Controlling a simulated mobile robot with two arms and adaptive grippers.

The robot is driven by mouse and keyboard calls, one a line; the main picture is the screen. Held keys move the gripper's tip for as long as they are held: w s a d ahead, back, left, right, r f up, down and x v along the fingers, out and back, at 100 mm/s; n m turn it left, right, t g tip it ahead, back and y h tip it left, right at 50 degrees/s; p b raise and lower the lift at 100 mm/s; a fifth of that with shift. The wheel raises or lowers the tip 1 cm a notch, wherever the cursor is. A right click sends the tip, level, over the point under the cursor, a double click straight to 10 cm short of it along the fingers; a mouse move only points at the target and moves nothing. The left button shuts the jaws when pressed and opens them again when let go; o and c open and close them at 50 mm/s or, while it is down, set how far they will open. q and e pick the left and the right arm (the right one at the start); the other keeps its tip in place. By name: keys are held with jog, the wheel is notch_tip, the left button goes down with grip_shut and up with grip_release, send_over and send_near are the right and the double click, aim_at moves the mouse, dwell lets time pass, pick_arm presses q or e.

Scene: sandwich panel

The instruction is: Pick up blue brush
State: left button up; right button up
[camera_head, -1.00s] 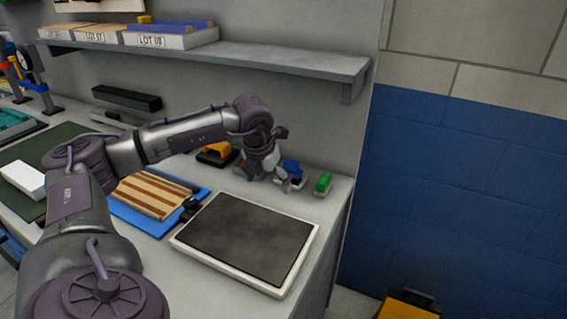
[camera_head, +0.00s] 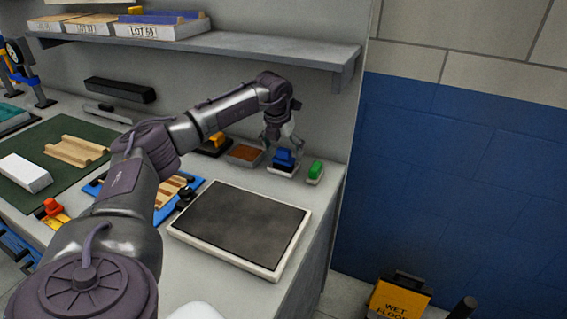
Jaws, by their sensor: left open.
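The blue brush (camera_head: 284,158) stands on a small pale holder at the back right of the counter, just below my left gripper. My left gripper (camera_head: 281,146) comes down from above with its fingers open, close over the top of the blue brush. It partly hides the brush, and I cannot tell whether the fingers touch it. My right gripper is not in view.
A green brush (camera_head: 315,170) stands close to the right. A brown-topped tray (camera_head: 244,153) and a yellow-orange item (camera_head: 217,141) sit to the left. A dark-topped board (camera_head: 241,226) lies in front. A grey shelf (camera_head: 250,55) overhangs the back.

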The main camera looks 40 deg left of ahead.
aim_at(284, 157)
pick_arm(q)
jog(key=b+x, duration=0.2)
jog(key=x, duration=0.2)
jog(key=shift+r, duration=0.1)
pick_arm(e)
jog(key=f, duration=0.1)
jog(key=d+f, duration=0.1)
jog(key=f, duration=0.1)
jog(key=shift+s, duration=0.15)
pick_arm(q)
jog(key=shift+c, duration=1.1)
jog(key=c, duration=1.1)
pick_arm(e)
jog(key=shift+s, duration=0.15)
